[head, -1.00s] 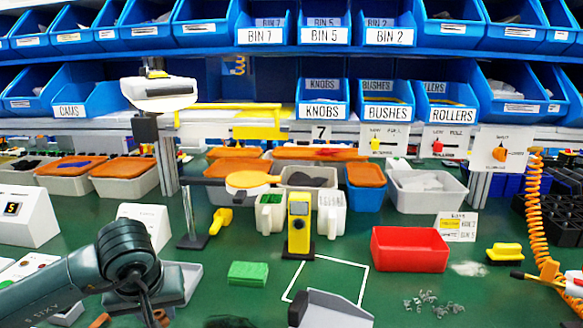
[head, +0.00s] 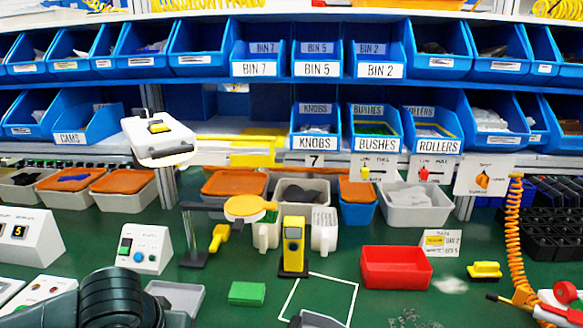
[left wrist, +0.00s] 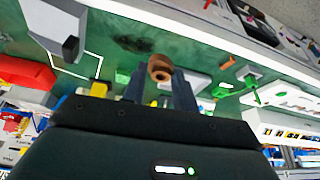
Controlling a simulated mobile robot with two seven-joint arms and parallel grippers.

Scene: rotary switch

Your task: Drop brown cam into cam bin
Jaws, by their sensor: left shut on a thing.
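The brown cam (left wrist: 160,68) is a small ringed piece between the fingertips of my left gripper (left wrist: 162,82) in the left wrist view. The gripper is shut on it, above the green bench. In the head view only part of my left arm shows at the lower left, and its gripper cannot be made out. The blue cam bin (head: 82,118), labelled CAMS, is in the lower shelf row at the left, well away from the arm. My right gripper is in neither view.
A white device (head: 160,138) with a yellow button stands in front of the shelf, right of the cam bin. Grey bins with orange contents (head: 125,181) sit below it. A control box (head: 144,248), a yellow meter (head: 293,246) and a red tray (head: 396,267) stand on the bench.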

